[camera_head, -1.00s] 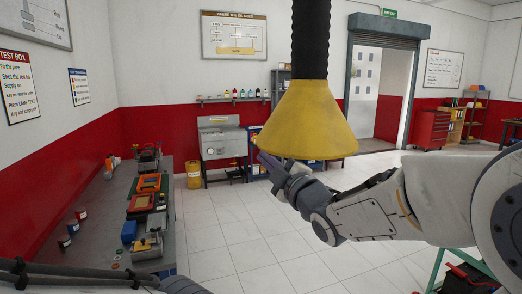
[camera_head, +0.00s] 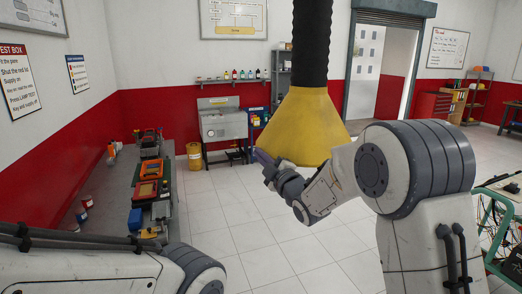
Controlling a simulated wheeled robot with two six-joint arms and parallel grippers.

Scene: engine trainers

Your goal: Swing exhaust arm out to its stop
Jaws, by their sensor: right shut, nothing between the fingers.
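The exhaust arm shows as a black ribbed hose (camera_head: 312,45) hanging from above, with a yellow cone-shaped hood (camera_head: 303,125) at its lower end. My right gripper (camera_head: 262,160) is at the hood's lower left edge, shut with nothing between its fingers. I cannot tell whether it touches the hood. My right arm reaches in from the right and covers the hood's lower right part. My left arm shows at the lower left, but its gripper is out of view. The upper end of the exhaust arm is out of view.
A grey workbench (camera_head: 150,207) with several tools and boxes runs along the left wall. A sink (camera_head: 224,126) and a yellow bin (camera_head: 195,156) stand at the back. A green-framed cart (camera_head: 491,262) is at the right. The tiled floor (camera_head: 225,205) between is clear.

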